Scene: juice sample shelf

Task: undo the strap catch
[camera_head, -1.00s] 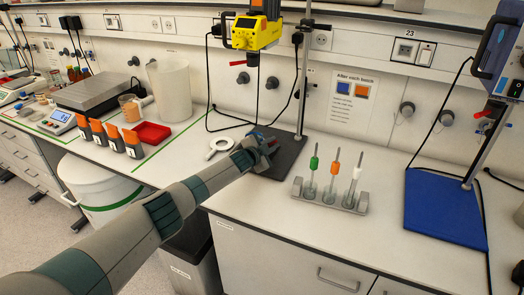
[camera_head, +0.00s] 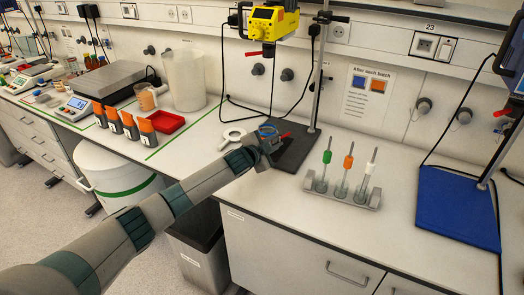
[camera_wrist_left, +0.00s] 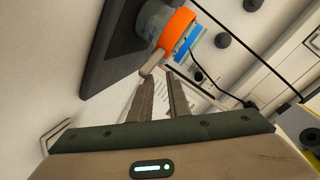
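A small vessel with a blue top and an orange strap (camera_wrist_left: 176,28) stands on the black stand base (camera_head: 300,152). In the head view its blue rim (camera_head: 268,130) shows just behind my left gripper (camera_head: 266,148), which hides most of it. In the left wrist view a short pale lever (camera_wrist_left: 152,63) sticks out from the orange strap. My left gripper (camera_wrist_left: 161,80) has its two fingers apart. The lever lies just beyond the tips, close to the left finger; I cannot tell whether they touch. My right gripper is out of view.
A yellow device (camera_head: 268,22) hangs on the stand's pole above. A rack (camera_head: 342,190) with green, orange and white-topped pieces stands to the right. A white ring (camera_head: 233,134) and a red tray (camera_head: 163,124) lie to the left. The front bench top is clear.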

